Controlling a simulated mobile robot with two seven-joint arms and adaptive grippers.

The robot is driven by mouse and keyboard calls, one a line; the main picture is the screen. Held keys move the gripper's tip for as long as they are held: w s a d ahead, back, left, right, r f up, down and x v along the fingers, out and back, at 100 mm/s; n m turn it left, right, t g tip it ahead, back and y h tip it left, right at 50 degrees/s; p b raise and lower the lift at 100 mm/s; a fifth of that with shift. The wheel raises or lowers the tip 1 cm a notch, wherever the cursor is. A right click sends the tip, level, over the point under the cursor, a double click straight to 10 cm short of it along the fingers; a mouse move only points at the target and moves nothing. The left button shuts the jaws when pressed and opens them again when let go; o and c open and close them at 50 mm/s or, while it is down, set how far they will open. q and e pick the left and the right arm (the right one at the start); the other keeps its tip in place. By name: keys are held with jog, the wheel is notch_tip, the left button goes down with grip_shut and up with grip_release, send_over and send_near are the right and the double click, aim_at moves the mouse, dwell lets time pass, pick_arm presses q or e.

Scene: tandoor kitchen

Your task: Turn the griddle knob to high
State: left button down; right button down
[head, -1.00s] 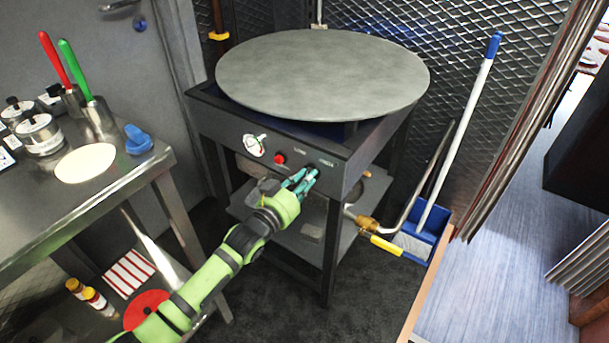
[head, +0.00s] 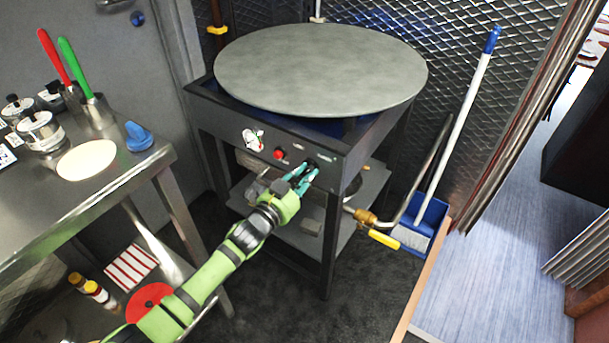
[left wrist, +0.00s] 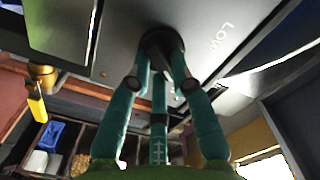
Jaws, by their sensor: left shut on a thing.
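The griddle is a large round grey plate (head: 320,70) on a dark metal stand. Its front panel (head: 228,125) carries a white gauge (head: 253,139) and a red button (head: 280,154). The griddle knob (left wrist: 162,42) is dark and round, and shows in the left wrist view beside the word LOW on the panel. My left gripper (left wrist: 160,75) has its teal fingers closed around the knob. In the head view the left gripper (head: 307,174) is at the right part of the panel and mostly covers the knob. The knob's pointer is not readable. My right gripper is not in view.
A steel table (head: 60,205) stands at left with canisters and red- and green-handled tools. A gas pipe with a yellow handle (head: 383,239) is right of the stand. A white pole (head: 460,130) stands in a blue dustpan (head: 428,222). Dark floor lies in front.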

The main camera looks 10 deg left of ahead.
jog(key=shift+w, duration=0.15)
pick_arm(q)
jog(key=c, duration=1.1)
grip_release()
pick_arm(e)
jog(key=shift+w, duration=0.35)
pick_arm(q)
jog(key=shift+s+a, duration=0.2)
jog(key=shift+s, duration=0.3)
jog(key=v, duration=1.1)
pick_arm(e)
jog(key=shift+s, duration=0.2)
pick_arm(q)
jog(key=shift+f, duration=0.1)
